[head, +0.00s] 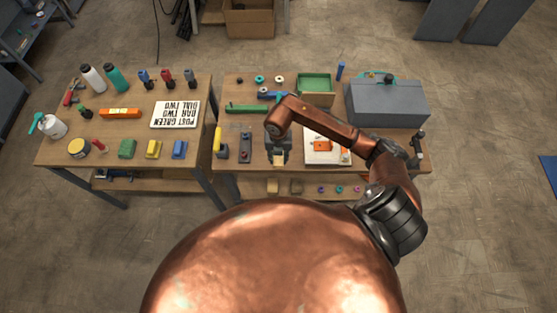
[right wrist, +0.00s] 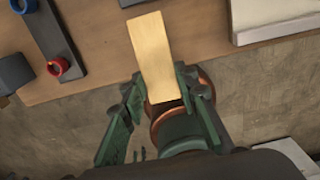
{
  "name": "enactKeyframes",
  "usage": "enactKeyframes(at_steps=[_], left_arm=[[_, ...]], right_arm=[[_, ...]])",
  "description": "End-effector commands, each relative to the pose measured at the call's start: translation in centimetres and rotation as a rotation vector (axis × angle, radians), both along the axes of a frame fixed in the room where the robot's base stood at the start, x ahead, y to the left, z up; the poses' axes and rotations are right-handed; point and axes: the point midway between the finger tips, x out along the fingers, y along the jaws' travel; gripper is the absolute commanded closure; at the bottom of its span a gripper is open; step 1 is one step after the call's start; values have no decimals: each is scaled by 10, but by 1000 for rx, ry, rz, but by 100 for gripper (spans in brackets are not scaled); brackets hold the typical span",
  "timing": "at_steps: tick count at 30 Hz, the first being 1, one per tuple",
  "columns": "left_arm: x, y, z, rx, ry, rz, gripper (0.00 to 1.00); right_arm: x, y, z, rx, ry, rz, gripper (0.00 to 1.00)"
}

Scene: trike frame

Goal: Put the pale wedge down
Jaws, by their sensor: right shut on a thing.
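The pale wedge (right wrist: 152,50) is a light wood-coloured block. My right gripper (right wrist: 163,90) is shut on its near end, and the far end sticks out past the fingers. In the head view the wedge (head: 279,160) shows as a small pale patch at the tip of my right gripper (head: 279,151), near the front edge of the right-hand table (head: 258,165). In the right wrist view the wedge overlaps the table edge. I cannot tell whether it touches the tabletop. My left gripper is not in view.
Left of the wedge is a dark strip (right wrist: 52,38) with red and blue rings. On its right lies a white board (right wrist: 272,22), with an orange piece (head: 321,146) on it in the head view. A grey toolbox (head: 388,104) and a green tray (head: 315,84) stand behind.

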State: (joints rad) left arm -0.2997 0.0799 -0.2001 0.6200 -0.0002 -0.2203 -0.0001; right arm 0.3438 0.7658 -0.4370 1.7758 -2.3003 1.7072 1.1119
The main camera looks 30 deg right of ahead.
Motion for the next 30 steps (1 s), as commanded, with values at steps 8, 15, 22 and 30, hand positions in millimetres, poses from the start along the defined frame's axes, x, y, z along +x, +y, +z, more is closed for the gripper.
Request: enactKeyframes(at_steps=[8,15,22,30], left_arm=[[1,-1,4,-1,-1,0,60],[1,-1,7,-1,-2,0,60],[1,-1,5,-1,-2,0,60],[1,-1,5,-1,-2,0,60]], right_arm=[[6,-4,-19,1,4,-2,91],[8,-4,-40,-1,-1,0,91],[7,-5,-42,-1,-1,0,91],[7,-4,-43,-1,-1,0,57]])
